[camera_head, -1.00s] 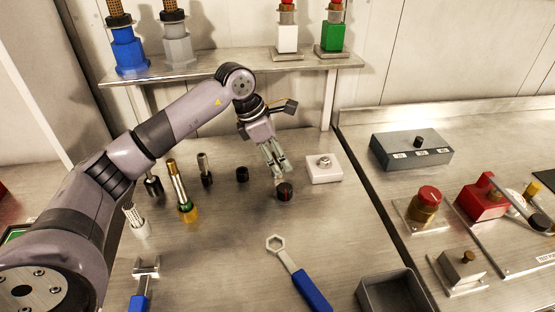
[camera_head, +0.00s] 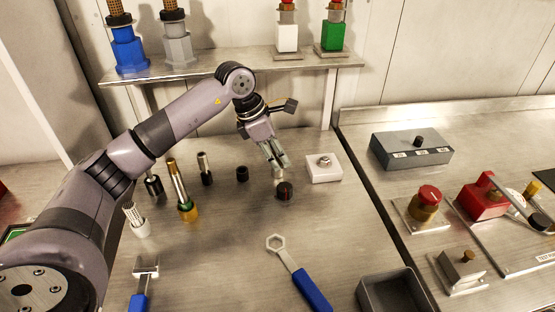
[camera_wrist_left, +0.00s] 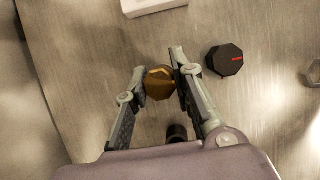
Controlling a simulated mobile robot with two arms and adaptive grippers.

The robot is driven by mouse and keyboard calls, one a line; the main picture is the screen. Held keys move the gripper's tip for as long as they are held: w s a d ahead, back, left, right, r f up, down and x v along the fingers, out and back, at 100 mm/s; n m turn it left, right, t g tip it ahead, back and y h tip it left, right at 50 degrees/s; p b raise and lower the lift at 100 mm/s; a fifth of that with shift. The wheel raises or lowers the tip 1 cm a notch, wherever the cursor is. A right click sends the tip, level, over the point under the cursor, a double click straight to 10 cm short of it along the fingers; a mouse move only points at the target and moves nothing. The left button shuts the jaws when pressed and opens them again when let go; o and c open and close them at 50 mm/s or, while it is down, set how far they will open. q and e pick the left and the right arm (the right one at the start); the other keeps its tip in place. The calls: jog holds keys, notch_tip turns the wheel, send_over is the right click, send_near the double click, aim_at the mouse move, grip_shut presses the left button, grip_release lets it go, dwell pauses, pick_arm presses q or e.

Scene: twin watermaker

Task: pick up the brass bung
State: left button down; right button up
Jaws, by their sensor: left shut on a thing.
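The brass bung (camera_wrist_left: 158,83) is a faceted golden piece, seen between the fingertips of my left gripper (camera_wrist_left: 160,82) in the left wrist view. The left gripper is shut on it, with one finger on each side. In the head view my left gripper (camera_head: 277,162) points down over the bench, behind the black knob with a red mark (camera_head: 285,191). The bung is mostly hidden by the fingers there. I cannot tell whether it is clear of the bench. My right gripper is not in view.
The black red-marked knob also shows close beside the right finger in the wrist view (camera_wrist_left: 226,60). A white block (camera_head: 323,169) stands to the right, a small black cap (camera_head: 242,174) to the left. A blue-handled wrench (camera_head: 308,287) and grey tray (camera_head: 391,293) lie in front.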

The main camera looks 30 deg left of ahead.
pick_arm(q)
jog(key=shift+r, duration=0.1)
notch_tip(320, 180, up, 20)
jog(key=shift+b, duration=0.4)
dwell(0.4)
jog(key=c, duration=2)
grip_release()
grip_shut()
